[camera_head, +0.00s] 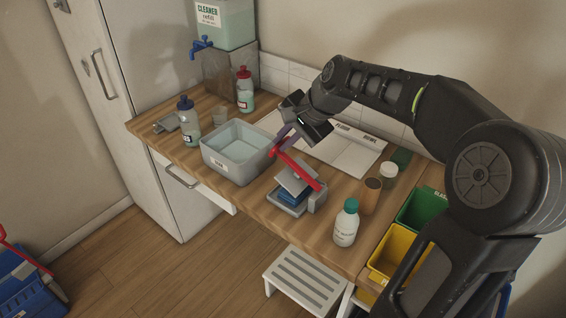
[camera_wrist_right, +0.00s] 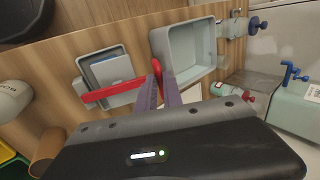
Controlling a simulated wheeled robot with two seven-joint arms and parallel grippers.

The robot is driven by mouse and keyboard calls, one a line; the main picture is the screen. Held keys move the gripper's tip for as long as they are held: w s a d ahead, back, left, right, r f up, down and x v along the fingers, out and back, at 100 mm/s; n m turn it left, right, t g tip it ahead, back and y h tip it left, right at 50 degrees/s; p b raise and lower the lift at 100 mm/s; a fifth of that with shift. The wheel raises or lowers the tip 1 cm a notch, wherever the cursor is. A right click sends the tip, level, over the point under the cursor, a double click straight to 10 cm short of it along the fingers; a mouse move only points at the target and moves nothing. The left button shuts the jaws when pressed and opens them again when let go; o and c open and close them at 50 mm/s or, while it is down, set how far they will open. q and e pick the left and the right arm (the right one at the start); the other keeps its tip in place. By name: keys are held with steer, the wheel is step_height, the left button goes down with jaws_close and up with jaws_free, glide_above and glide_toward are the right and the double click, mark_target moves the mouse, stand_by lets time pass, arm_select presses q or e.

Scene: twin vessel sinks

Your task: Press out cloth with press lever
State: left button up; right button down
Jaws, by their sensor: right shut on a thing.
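The press (camera_head: 288,209) is a small grey device on the wooden counter, with a tilted grey plate (camera_head: 296,178) above its base. A blue cloth (camera_head: 292,197) lies in it under the plate; it also shows in the right wrist view (camera_wrist_right: 110,68). The red press lever (camera_head: 302,170) slants up from the press's right side toward the basin. My right gripper (camera_head: 274,151) is shut on the lever's raised end. The right wrist view shows its purple fingers (camera_wrist_right: 158,80) at the red lever (camera_wrist_right: 115,91). My left gripper is out of view.
A grey basin (camera_head: 238,172) of liquid stands left of the press. Bottles (camera_head: 188,125) (camera_head: 244,91) stand behind and left of it. A white bottle (camera_head: 346,225), a brown jar (camera_head: 369,196), and green (camera_head: 421,207) and yellow (camera_head: 396,246) bins are to the right. A step stool (camera_head: 303,281) is below.

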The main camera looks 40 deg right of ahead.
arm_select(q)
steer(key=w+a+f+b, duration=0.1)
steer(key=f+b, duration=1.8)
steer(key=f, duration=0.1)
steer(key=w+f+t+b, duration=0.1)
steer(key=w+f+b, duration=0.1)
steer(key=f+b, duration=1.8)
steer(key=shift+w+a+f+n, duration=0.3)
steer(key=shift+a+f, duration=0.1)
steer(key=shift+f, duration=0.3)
arm_select(e)
steer(key=s+d+t+y, duration=0.2)
steer(key=s+t, duration=0.4)
steer(key=s, duration=0.3)
steer(key=s+d+f+t+y, duration=0.1)
steer(key=s+d+t+y, duration=0.1)
steer(key=s+t, duration=0.5)
steer(key=s+d, duration=0.1)
steer(key=s, duration=0.2)
steer(key=shift+s+d, duration=0.25)
steer(key=shift+d, duration=0.1)
steer(key=shift+f, duration=0.15)
steer(key=c, duration=1.5)
jaws_free()
steer(key=shift+d, duration=0.1)
steer(key=shift+s+r, duration=0.2)
steer(key=shift+r, duration=0.05)
